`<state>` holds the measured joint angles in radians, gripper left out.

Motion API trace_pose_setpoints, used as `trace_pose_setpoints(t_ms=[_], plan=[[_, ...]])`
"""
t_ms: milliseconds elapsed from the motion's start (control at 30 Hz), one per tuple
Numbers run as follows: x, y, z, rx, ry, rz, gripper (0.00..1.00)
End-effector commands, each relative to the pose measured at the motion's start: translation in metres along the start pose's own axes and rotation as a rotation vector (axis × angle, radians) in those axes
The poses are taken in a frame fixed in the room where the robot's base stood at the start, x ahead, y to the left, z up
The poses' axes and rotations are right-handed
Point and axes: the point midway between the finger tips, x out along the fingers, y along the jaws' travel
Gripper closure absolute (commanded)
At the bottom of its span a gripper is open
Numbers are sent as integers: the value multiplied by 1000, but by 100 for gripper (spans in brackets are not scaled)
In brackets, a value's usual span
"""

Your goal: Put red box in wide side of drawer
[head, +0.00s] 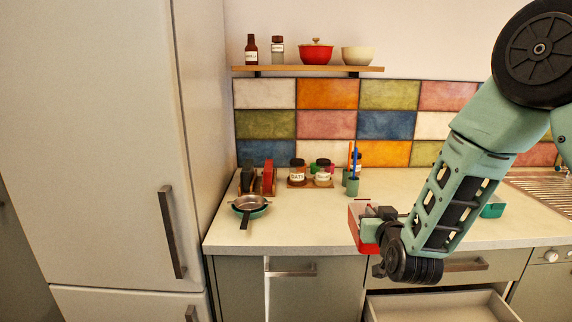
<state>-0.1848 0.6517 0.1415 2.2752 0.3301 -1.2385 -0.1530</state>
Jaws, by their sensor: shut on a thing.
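The red box (355,236) is held at the counter's front edge, left of my wrist. My gripper (372,228) is shut on the red box; the fingertips are partly hidden by the wrist and the box. An open drawer (450,306) shows at the bottom right, below and to the right of the box. Its inside looks pale and empty where it shows. Its divider and which side is wide cannot be told from this view.
A pan (250,205) sits on the counter (300,232) at the left. Jars (297,172) and a teal cup with utensils (352,187) stand behind. A closed drawer front with a handle (465,265) is above the open drawer. A teal container (493,208) stands behind my arm.

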Motion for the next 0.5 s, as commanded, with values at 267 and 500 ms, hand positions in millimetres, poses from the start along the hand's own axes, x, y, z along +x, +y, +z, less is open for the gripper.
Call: trace_pose_setpoints(t_ms=[267, 500], plan=[[3, 23, 36, 0, -4, 9, 100], [0, 51, 86, 1, -8, 11, 100]])
